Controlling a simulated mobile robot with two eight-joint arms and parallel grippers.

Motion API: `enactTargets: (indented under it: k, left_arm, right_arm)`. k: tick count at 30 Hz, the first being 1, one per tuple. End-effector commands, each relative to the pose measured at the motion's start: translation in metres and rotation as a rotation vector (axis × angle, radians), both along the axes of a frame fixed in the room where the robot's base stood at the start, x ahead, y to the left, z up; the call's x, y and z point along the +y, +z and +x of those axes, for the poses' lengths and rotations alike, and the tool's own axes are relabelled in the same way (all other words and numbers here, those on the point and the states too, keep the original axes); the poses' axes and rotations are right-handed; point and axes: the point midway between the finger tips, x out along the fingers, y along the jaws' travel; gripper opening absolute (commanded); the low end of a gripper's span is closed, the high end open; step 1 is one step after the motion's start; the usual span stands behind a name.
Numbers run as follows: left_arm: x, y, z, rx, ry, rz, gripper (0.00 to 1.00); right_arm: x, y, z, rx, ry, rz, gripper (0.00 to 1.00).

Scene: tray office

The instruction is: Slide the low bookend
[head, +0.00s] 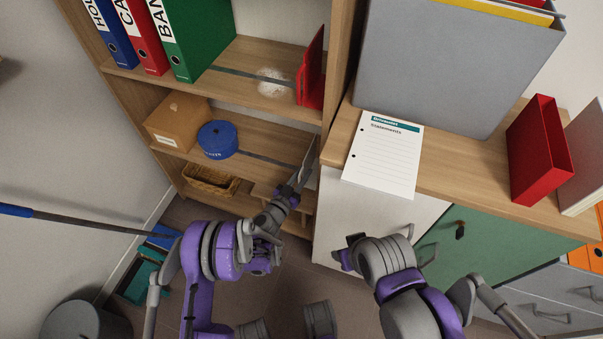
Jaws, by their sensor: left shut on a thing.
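The low bookend (311,164) is a thin grey upright plate at the right end of the lower shelf (262,137), close to the bookcase's side. A dark track (262,160) runs along that shelf towards it. My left gripper (296,183) reaches up from below and is shut on the bookend's front edge; its fingers partly hide the plate. My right gripper (346,254) is low, in front of the white cabinet side, away from the bookend. Its fingers are partly hidden by its own wrist.
On the lower shelf stand a cardboard box (177,119) and a blue round tin (217,139), left of the bookend. Above are binders (203,38) and a red bookend (312,70). A counter with a paper sheet (384,155) is at the right.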

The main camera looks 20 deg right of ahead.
Motion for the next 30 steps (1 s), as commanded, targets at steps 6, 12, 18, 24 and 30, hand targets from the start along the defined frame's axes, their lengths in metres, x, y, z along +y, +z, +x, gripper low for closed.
enactTargets:
  k: [6,12,18,24,30]
  left_arm:
    - [-0.009,0.000,-0.007,-0.005,-0.023,-0.001,0.42]
    - [-0.008,0.000,-0.006,-0.004,-0.021,-0.002,0.42]
    - [-0.008,0.001,-0.005,-0.004,-0.019,-0.002,0.42]
    - [0.000,0.001,-0.010,-0.004,-0.017,-0.002,0.42]
    - [0.029,0.001,-0.036,-0.003,-0.014,-0.002,0.42]
  right_arm:
    - [0.000,-0.001,0.000,0.000,0.000,0.000,0.50]
    - [0.000,0.000,0.000,0.000,0.000,0.000,0.50]
    - [0.000,0.000,0.000,0.000,0.000,0.000,0.50]
    - [0.000,0.001,0.000,0.000,0.000,0.000,0.50]
    - [0.000,0.005,0.000,-0.002,0.000,0.000,0.50]
